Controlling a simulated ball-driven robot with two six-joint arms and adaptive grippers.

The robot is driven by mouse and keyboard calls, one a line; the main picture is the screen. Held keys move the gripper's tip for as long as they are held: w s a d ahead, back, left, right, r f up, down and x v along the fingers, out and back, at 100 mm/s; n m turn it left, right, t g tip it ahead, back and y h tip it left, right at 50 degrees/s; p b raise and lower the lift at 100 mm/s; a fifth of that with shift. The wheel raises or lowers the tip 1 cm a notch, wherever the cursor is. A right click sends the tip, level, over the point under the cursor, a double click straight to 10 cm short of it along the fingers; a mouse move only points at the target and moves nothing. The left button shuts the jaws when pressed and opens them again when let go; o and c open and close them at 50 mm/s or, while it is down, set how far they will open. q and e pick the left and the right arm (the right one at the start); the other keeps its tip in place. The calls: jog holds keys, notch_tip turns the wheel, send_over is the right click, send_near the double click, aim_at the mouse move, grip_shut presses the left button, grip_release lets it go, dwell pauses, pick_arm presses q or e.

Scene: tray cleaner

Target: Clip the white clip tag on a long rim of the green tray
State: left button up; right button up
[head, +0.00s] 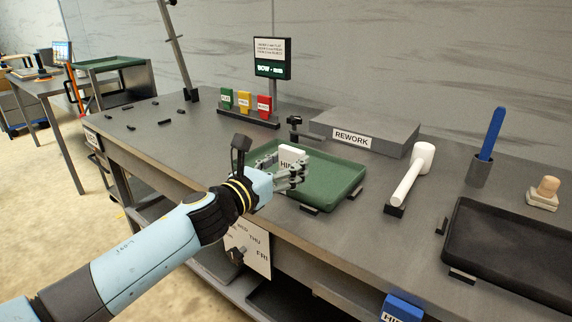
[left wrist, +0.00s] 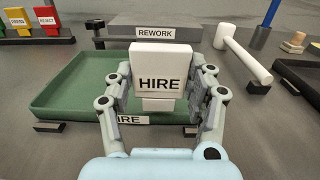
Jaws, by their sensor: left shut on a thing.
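The white clip tag (head: 291,154), marked HIRE, is held upright between the fingers of my left gripper (head: 297,172). In the left wrist view the tag (left wrist: 158,62) faces me, with a finger pressed on each side. The green tray (head: 336,188) lies flat on the grey bench, and the tag is over its area. In the left wrist view the tray (left wrist: 70,95) spreads out below and behind the tag. A white label (left wrist: 130,120) ending in IRE shows at its near long rim, partly hidden by my gripper. Whether the tag touches the tray is unclear. My right gripper is not in view.
A grey REWORK block (head: 366,132) stands behind the tray. A white mallet (head: 412,174) lies to the right, before a black tray (head: 515,250). A sign stand with green, yellow and red cards (head: 245,101) is behind left. Black blocks sit around the green tray.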

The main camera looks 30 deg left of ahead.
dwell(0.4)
pick_arm(q)
jog(key=shift+f, duration=0.15)
dwell(0.4)
jog(key=shift+f+b, duration=0.35)
jog(key=shift+b, duration=0.2)
jog(key=shift+f, duration=0.1)
jog(key=shift+f+b, duration=1.1)
jog(key=shift+b, duration=0.15)
jog(key=o, duration=1)
jog(key=shift+r, duration=0.1)
